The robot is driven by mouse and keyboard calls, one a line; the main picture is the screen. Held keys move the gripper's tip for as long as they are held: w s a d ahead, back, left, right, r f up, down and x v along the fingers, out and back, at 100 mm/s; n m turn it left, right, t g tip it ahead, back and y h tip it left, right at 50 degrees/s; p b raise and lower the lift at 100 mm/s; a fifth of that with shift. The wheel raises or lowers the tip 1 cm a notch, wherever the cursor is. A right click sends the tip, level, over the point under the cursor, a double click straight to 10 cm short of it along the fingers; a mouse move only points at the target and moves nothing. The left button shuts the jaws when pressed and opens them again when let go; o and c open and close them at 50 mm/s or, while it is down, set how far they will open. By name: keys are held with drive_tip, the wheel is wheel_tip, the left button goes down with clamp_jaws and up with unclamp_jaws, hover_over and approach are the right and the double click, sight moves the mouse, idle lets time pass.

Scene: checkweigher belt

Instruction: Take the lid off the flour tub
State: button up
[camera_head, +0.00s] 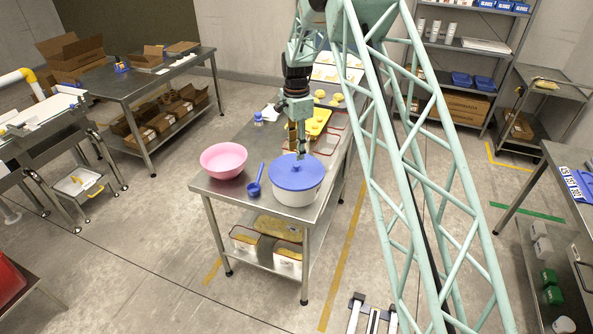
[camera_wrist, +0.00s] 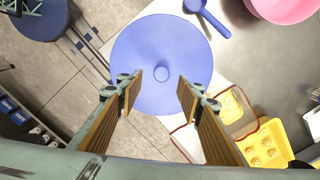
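The flour tub (camera_head: 299,197) is a round white tub near the front edge of a steel table. Its blue lid (camera_head: 283,178) sits on top, with a small raised knob in the middle. In the wrist view the lid (camera_wrist: 140,45) fills the upper middle, and its round knob (camera_wrist: 162,74) shows a little ahead of the fingertips. My gripper (camera_head: 300,152) hangs over the back part of the lid, pointing down. In the wrist view my gripper (camera_wrist: 160,92) is open, its two fingers wide apart with nothing between them. The exact height above the lid is hard to tell.
A pink bowl (camera_head: 223,158) and a blue scoop (camera_head: 256,184) lie left of the tub. A yellow tray (camera_head: 316,121), a small bottle (camera_head: 258,119) and clear containers are farther back. The table's front left corner is bare. Tubs stand on the lower shelf.

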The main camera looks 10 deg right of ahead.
sight(296, 164)
drive_tip(key=shift+f, duration=0.85)
drive_tip(key=shift+w+f+p, duration=0.2)
drive_tip(key=shift+f+p, duration=0.45)
drive_tip(key=shift+f, duration=2)
drive_tip(key=shift+c, duration=0.2)
drive_tip(key=c, duration=0.9)
drive_tip(key=shift+r, duration=0.1)
drive_tip(key=shift+r+b, duration=0.4)
drive_tip(key=shift+r, duration=1.3)
drive_tip(key=s+a+b, duration=0.1)
drive_tip(key=s, duration=0.4)
drive_tip(key=s+a+r, duration=0.1)
drive_tip(key=s, duration=0.4)
drive_tip(key=s+a+b, duration=0.1)
drive_tip(key=s, duration=0.4)
drive_tip(key=shift+s+a+r+b, duration=0.15)
drive_tip(key=shift+s+r+b, duration=0.1)
drive_tip(key=shift+s+b, duration=0.1)
